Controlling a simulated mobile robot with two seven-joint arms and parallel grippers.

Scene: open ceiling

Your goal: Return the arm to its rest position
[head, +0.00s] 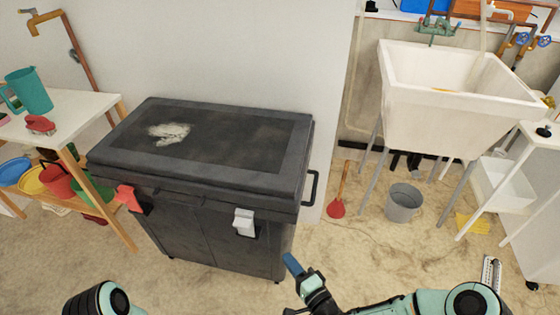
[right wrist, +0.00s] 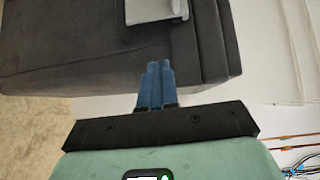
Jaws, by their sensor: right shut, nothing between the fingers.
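My right gripper (head: 291,263) is at the bottom middle of the head view, in front of the right side of a dark cabinet-like chest (head: 160,222). Its blue fingers are together and empty, and they also show shut in the right wrist view (right wrist: 159,66). In that view the fingers point toward the dark chest (right wrist: 70,55) and its white bracket (right wrist: 155,10). Whether they touch the chest is hard to tell, but they seem apart from it. Of my left arm only a rounded part shows at the lower left; the left gripper is out of view.
The chest's lid (head: 215,150) is closed, with a white smear on top. A red bracket (head: 130,198) and the white bracket (head: 244,222) are on its front. A plunger (head: 337,207), grey bucket (head: 404,203) and white sink (head: 455,115) stand right. A wooden shelf (head: 75,155) stands left.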

